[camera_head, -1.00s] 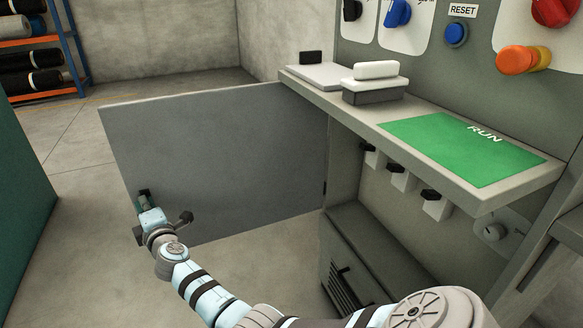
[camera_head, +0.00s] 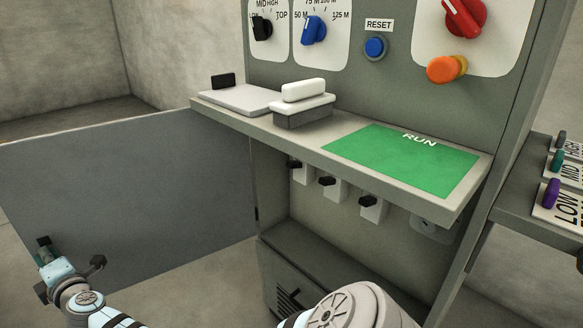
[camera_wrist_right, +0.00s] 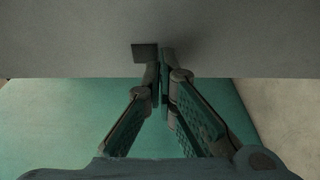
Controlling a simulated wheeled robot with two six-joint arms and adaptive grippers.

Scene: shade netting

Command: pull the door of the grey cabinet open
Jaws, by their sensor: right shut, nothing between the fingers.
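The grey cabinet (camera_head: 262,220) stands in the middle of the head view, its inside exposed below the shelf. Its grey door (camera_head: 130,190) is swung wide open to the left, hinged at the cabinet's left side. My right gripper (camera_head: 45,246) is at the lower left part of the door, by a small dark handle. In the right wrist view the door (camera_wrist_right: 240,40) fills the top, and the fingertips of my right gripper (camera_wrist_right: 160,75) meet, shut and empty, beside the dark handle (camera_wrist_right: 145,52). My left gripper is out of view.
A shelf with a green RUN panel (camera_head: 400,160) juts out above the opening. Several small switches hang under it. A dark unit (camera_head: 290,275) sits low inside the cabinet. Knobs and buttons cover the upright panel above. Bare floor lies below the door.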

